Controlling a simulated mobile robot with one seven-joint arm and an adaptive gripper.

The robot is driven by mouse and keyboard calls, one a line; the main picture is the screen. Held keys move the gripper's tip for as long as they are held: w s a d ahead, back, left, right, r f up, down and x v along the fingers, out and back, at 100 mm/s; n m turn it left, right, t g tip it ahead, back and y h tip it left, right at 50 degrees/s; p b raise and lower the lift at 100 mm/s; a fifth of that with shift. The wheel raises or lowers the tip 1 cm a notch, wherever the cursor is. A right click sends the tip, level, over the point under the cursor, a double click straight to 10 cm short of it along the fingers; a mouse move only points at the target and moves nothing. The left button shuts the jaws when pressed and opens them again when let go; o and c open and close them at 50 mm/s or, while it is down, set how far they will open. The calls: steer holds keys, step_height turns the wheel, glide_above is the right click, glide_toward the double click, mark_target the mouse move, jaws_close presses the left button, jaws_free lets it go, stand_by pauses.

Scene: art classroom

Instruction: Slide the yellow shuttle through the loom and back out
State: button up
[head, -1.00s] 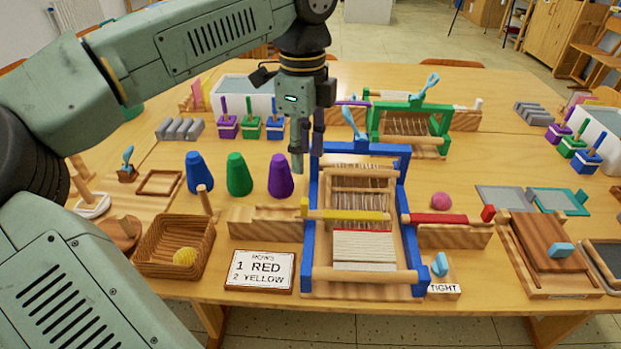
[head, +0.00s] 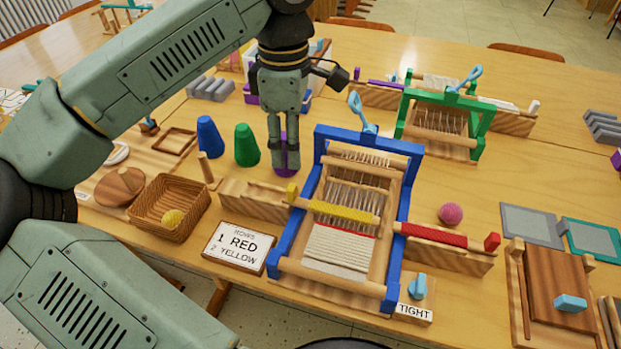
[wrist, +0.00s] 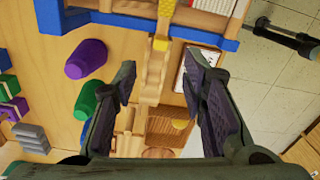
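The blue-framed loom (head: 403,200) stands on the table, with pale threads and a red line at the edge of the woven part. The yellow shuttle (head: 345,212) lies across the loom, its yellow end knob (head: 291,193) sticking out past the left post. The shuttle's yellow end also shows in the wrist view (wrist: 160,43). My gripper (head: 283,172) hangs left of the loom, in front of the purple cone, apart from the shuttle. In the wrist view my gripper (wrist: 165,80) is open and empty, with the yellow end beyond the gap between its fingers.
A wooden shuttle rest (head: 250,205) stands left of the loom. The red shuttle (head: 435,236) lies on the right rest. A row card (head: 238,247), a basket (head: 158,215), coloured cones and a TIGHT knob (head: 418,286) are close by. A green loom (head: 478,122) stands behind.

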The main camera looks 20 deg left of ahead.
mark_target(291, 187)
step_height(291, 187, down, 11)
steer(key=shift+s+r+m+p, duration=0.1)
steer(key=shift+m+p, duration=0.9)
steer(key=shift+c, duration=0.5)
jaws_close()
